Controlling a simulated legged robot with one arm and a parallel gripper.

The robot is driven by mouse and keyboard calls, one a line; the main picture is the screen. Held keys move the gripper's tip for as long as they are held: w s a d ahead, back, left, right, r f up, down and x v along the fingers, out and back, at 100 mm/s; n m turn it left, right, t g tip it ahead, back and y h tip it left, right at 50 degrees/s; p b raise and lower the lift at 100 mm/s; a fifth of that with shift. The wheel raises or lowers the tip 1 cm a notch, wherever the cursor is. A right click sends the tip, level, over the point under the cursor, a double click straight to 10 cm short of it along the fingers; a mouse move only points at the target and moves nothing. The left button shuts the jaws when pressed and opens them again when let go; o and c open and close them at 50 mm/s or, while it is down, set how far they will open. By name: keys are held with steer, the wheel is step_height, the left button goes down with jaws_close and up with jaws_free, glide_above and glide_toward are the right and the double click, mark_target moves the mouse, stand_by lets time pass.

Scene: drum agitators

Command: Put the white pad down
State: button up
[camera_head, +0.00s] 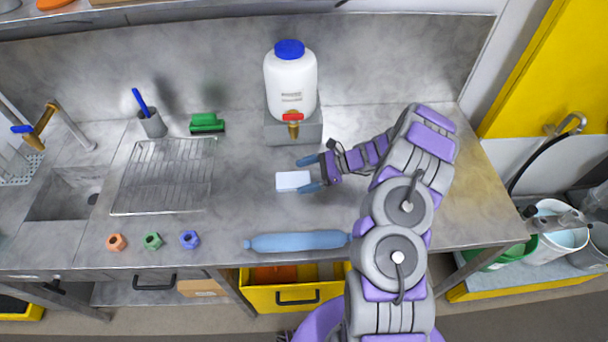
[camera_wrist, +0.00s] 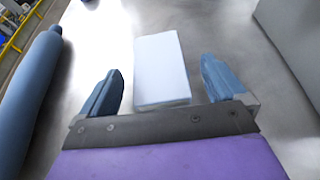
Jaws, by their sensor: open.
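The white pad (camera_head: 292,180) is a small flat rectangular block on the grey metal counter, below the white bottle in the head view. In the wrist view the pad (camera_wrist: 162,68) lies between my two blue fingers, with a gap on each side. My gripper (camera_head: 307,174) is open around it, and its fingers (camera_wrist: 163,88) do not touch the pad in the wrist view. The pad appears to lie flat on the counter; its underside is hidden.
A white bottle (camera_head: 291,84) with a tap stands on a grey block (camera_head: 279,130) behind the pad. A blue cylinder (camera_head: 297,241) lies near the front edge. A wire rack (camera_head: 165,176), several coloured nuts and a green brush (camera_head: 207,122) are left. Counter left of the pad is clear.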

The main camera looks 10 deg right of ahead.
steer(key=v, duration=0.5)
steer(key=p+v, duration=0.1)
steer(key=v, duration=0.4)
steer(key=shift+w+d+f, duration=0.1)
steer(key=shift+d+f, duration=0.05)
steer(key=shift+d, duration=0.2)
steer(key=s+a+r+n+g+h, duration=0.1)
steer(key=s+a+r+n+g, duration=0.3)
steer(key=a+r, duration=0.7)
steer(key=s+a+r+n+g+h, duration=0.1)
steer(key=s+a+r+n+h, duration=0.3)
steer(key=s, duration=0.3)
steer(key=s+a+r+n+g+h, duration=0.1)
steer(key=s+a+r+n, duration=0.4)
steer(key=s+r+n, duration=0.15)
steer(key=s+d+n+h, duration=0.2)
steer(key=s+d+h, duration=0.1)
steer(key=s, duration=0.6)
steer(key=s+d+n+t+h+b, duration=0.1)
steer(key=s+d+n+h, duration=0.2)
steer(key=s, duration=0.7)
steer(key=shift+s+d+n+t+h+b, duration=0.25)
steer(key=shift+d+n+t+h+b, duration=0.1)
steer(key=shift+d+h, duration=0.4)
